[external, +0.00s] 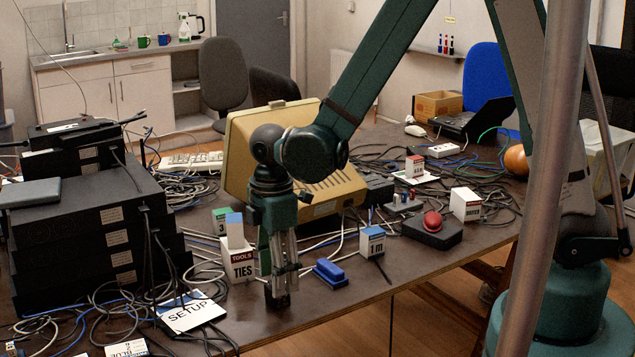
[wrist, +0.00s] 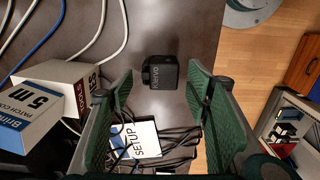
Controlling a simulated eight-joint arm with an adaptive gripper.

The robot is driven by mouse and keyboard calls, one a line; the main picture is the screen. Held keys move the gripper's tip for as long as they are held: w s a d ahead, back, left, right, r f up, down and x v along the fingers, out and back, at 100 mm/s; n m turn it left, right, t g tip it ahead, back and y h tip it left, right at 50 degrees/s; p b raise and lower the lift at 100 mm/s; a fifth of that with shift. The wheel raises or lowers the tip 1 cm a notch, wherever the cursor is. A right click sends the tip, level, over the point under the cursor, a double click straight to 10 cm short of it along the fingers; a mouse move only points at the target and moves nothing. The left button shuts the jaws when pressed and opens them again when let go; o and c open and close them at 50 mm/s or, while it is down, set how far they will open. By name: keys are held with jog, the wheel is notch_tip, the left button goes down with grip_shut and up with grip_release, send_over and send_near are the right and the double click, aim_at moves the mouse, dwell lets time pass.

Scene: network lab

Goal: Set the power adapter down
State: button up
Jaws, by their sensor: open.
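The power adapter is a small black block (wrist: 163,72) with pale lettering on one face, in the upper middle of the wrist view. It rests on the dark table near the edge. My gripper (wrist: 157,86) is open, with its two green pads apart on the left and right of the adapter. Clear gaps show between the adapter and both pads. In the external view my gripper (external: 278,284) points straight down near the table's front edge. A dark shape at its fingertips there seems to be the adapter, partly hidden by the fingers.
A white SETUP card (external: 190,312) and loose black cables lie to the left. A blue object (external: 330,272) and a 1 m box (external: 372,242) stand to the right. The table drops off to the floor (wrist: 245,60) nearby.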

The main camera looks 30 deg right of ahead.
notch_tip(320, 180, up, 9)
jog(key=p, duration=0.1)
jog(key=shift+p, duration=0.3)
dwell(0.7)
jog(key=d+r+m+t+y, duration=0.1)
jog(key=d+r+m+t, duration=0.2)
jog(key=d+r+m, duration=0.8)
jog(key=s+d+r+m+t, duration=0.2)
jog(key=s+d+r+m, duration=0.1)
jog(key=d, duration=0.8)
jog(key=s+d+r+m+t+h, duration=0.1)
jog(key=s+d+r+m, duration=0.3)
jog(key=d, duration=0.7)
jog(key=shift+s+r+t, duration=0.6)
jog(key=shift+r, duration=0.35)
